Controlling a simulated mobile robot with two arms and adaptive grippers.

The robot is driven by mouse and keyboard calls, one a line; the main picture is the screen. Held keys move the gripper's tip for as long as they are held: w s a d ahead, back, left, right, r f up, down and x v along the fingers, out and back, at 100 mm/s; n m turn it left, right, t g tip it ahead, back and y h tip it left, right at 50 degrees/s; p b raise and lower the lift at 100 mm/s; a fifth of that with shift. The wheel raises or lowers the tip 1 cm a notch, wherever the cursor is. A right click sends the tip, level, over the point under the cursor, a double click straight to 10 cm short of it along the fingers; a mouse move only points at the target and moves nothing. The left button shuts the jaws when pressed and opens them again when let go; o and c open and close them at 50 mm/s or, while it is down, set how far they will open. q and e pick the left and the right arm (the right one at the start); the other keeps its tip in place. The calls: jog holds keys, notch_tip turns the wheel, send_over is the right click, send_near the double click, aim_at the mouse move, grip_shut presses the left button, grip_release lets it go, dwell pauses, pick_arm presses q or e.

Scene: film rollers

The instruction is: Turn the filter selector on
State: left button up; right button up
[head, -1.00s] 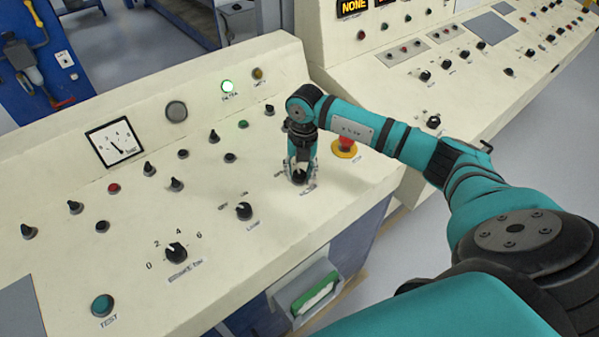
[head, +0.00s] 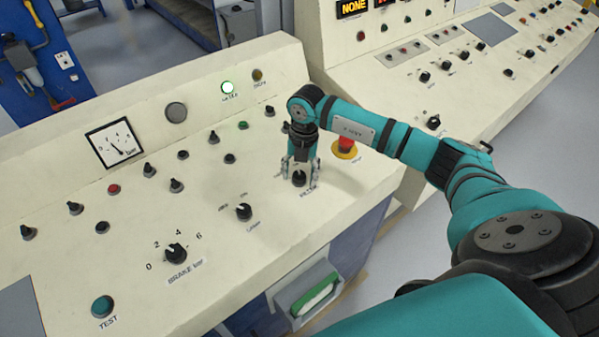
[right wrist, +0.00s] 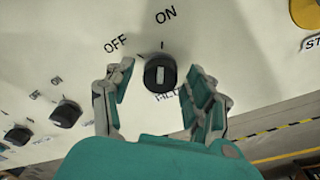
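The filter selector is a black round knob (right wrist: 160,72) with a white pointer mark, seen in the right wrist view below the printed OFF and ON. Its mark points up, in line with the tick under ON. In the head view the knob (head: 299,179) sits on the cream panel above its label. My right gripper (head: 301,168) is open just above it. In the right wrist view the fingers of my right gripper (right wrist: 154,100) stand on either side of the knob, apart from it. My left gripper is not in view.
A lamp selector (head: 243,211) and brake knob (head: 176,253) sit to the left. A red emergency stop (head: 346,146) on a yellow base is close right of the gripper, under my arm.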

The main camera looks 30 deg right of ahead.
aim_at(303, 174)
jog(key=shift+r, duration=0.2)
notch_tip(303, 174, up, 12)
jog(key=shift+s+d+f, duration=0.2)
jog(key=shift+d, duration=0.2)
jog(key=shift+f, duration=0.1)
dwell(0.5)
